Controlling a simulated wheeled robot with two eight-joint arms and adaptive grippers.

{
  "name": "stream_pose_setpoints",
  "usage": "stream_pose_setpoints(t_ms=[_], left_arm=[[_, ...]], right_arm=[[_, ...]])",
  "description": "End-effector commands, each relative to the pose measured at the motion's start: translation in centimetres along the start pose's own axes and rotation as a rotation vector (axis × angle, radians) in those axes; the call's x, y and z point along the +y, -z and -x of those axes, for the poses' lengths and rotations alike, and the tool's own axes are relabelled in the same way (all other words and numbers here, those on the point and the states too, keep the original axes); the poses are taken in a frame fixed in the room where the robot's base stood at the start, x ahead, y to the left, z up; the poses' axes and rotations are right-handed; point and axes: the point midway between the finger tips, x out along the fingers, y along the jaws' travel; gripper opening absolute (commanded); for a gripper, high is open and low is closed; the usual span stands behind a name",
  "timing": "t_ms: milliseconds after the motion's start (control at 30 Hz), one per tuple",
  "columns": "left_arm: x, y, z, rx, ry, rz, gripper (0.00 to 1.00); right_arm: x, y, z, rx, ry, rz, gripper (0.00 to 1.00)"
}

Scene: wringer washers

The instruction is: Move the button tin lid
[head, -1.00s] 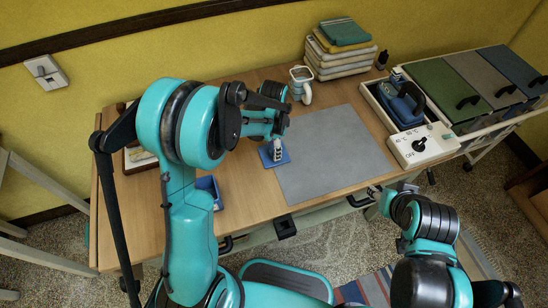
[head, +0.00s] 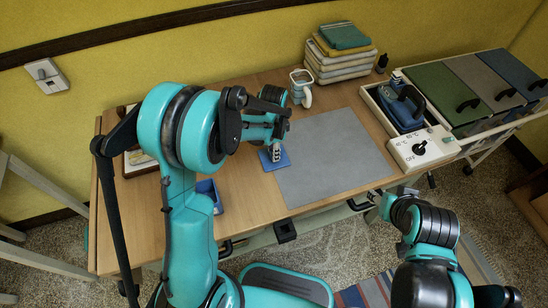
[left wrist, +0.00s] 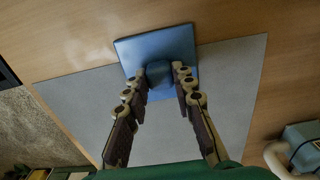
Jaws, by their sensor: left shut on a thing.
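The button tin lid (head: 267,162) is a flat blue square with a raised knob, over the back left edge of the grey mat (head: 330,160). My left gripper (head: 275,153) is above it, shut on the knob. In the left wrist view the lid (left wrist: 160,46) lies partly over bare wood and partly over the mat, with the fingers (left wrist: 160,75) on both sides of the knob. I cannot tell whether the lid touches the surface. A small blue open tin (head: 209,190) stands left of the mat, partly hidden by my left arm. My right gripper (head: 375,196) is small and unclear near the table's front edge.
An iron (head: 403,106) rests in a tray on the right, beside a dial box (head: 422,147). The mat's middle is clear.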

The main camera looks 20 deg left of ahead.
Motion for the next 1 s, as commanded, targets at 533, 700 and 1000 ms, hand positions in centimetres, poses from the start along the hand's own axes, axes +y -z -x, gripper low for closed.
stream_pose_setpoints(t_ms=[533, 700, 1000], left_arm=[[0.0, 0.0, 3.1, 0.000, 0.000, 0.000, 0.00], [0.0, 0.0, 4.0, 0.000, 0.000, 0.000, 0.00], [0.0, 0.0, 4.0, 0.000, 0.000, 0.000, 0.00]], right_arm=[[0.0, 1.3, 1.8, 0.000, 0.000, 0.000, 0.46], [0.0, 1.6, 2.2, 0.000, 0.000, 0.000, 0.46], [0.0, 1.6, 2.2, 0.000, 0.000, 0.000, 0.46]])
